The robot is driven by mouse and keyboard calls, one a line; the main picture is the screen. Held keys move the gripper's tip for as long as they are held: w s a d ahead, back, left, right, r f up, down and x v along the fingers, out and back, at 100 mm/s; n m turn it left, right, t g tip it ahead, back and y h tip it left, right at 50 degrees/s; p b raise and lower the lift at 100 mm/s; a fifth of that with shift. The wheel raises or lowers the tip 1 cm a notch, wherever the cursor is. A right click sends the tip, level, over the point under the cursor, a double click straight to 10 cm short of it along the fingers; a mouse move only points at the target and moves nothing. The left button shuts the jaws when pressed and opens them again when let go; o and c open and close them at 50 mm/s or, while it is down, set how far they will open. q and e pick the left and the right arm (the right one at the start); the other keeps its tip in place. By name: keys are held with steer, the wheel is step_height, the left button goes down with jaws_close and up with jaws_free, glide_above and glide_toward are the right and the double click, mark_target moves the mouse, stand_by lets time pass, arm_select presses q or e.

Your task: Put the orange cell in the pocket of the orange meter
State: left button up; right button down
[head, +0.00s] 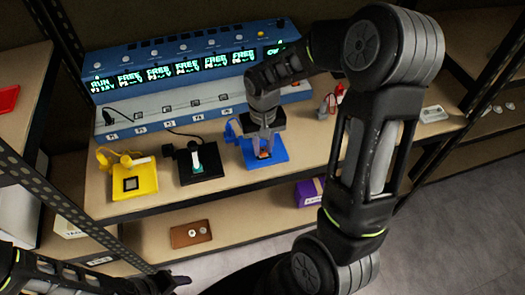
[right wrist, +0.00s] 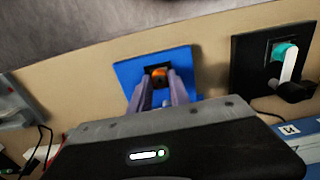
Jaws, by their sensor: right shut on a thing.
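My right gripper (head: 262,152) points down over a blue meter (head: 280,153) on the bench. Its fingers are shut on the orange cell (right wrist: 159,77), which shows between the fingertips in the right wrist view. The cell is at the dark square pocket (right wrist: 153,70) of the blue meter (right wrist: 128,73); I cannot tell how deep it sits. A yellow meter (head: 147,184) and a black meter (head: 212,173) stand to the left. I see no clearly orange meter. Part of my left gripper (head: 172,283) shows at the bottom left, its jaws unclear.
A long blue charger bank (head: 150,72) with green displays stands behind the meters. A black meter (right wrist: 248,75) with a teal and white piece lies beside the blue one. Below are a brown plate (head: 190,234) and a purple box (head: 308,192). Shelf posts flank the bench.

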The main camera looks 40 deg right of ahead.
arm_select(q)
steer(key=shift+r, duration=0.1)
arm_select(e)
steer(key=shift+r, duration=0.1)
arm_select(q)
steer(key=shift+r+p, duration=1.7)
steer(key=shift+p, duration=0.1)
arm_select(e)
steer(key=shift+r, duration=2.4)
